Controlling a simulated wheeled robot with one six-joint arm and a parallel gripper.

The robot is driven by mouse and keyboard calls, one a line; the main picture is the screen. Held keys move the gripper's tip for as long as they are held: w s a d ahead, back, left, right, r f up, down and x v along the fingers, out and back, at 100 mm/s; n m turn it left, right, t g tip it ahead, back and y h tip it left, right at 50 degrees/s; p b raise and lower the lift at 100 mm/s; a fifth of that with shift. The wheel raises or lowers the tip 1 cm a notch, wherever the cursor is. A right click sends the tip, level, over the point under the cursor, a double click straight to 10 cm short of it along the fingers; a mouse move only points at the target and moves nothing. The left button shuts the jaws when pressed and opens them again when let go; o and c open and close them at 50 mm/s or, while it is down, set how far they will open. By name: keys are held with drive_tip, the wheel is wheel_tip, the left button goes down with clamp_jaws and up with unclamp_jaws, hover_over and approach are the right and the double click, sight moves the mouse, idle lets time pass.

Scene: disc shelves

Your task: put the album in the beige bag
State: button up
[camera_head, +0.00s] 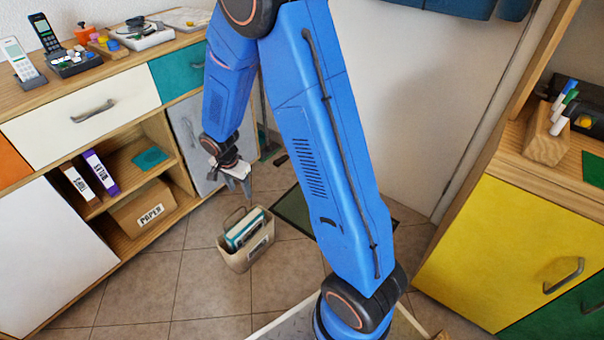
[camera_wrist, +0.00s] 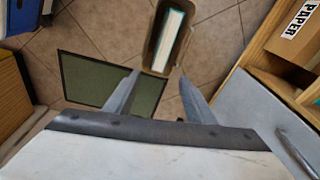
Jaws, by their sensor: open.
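The beige bag (camera_head: 248,256) stands upright on the tiled floor, left of centre in the head view. In the wrist view its rim (camera_wrist: 149,52) shows from above. A teal and white album (camera_head: 243,228) stands inside the bag with its upper part showing above the rim. The album also shows in the wrist view (camera_wrist: 169,40), its lower part hidden by the bag. My gripper (camera_head: 238,188) points down above the bag, apart from it. Its two fingers (camera_wrist: 160,77) are open with nothing between them.
A wooden cabinet with a paper box (camera_head: 143,208) and two binders (camera_head: 100,172) stands at left. A dark green mat (camera_head: 293,212) lies beside the bag. A yellow cabinet (camera_head: 500,250) stands at right.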

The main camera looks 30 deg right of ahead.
drive_tip(key=s+d+r+n+t, duration=0.1)
drive_tip(key=s+d+r+n, duration=0.1)
drive_tip(key=s+r, duration=0.35)
drive_tip(key=s+d+r+n, duration=0.1)
drive_tip(key=s+r+n, duration=0.1)
drive_tip(key=r, duration=0.6)
drive_tip(key=s+d+r+n+t, duration=0.1)
drive_tip(key=s+d+r+n, duration=0.1)
drive_tip(key=s+r, duration=0.35)
drive_tip(key=s+r+n+t, duration=0.1)
drive_tip(key=s+r+n, duration=0.2)
drive_tip(key=s, duration=0.6)
drive_tip(key=s+d+r+n+y, duration=0.1)
drive_tip(key=s+r+n, duration=0.2)
drive_tip(key=s+r, duration=0.4)
drive_tip(key=s, duration=0.2)
drive_tip(key=shift+s+d+r+n+t, duration=0.2)
drive_tip(key=shift+s+r+n+t, duration=0.1)
drive_tip(key=shift+r+t, duration=0.1)
drive_tip(key=shift+c, duration=0.6)
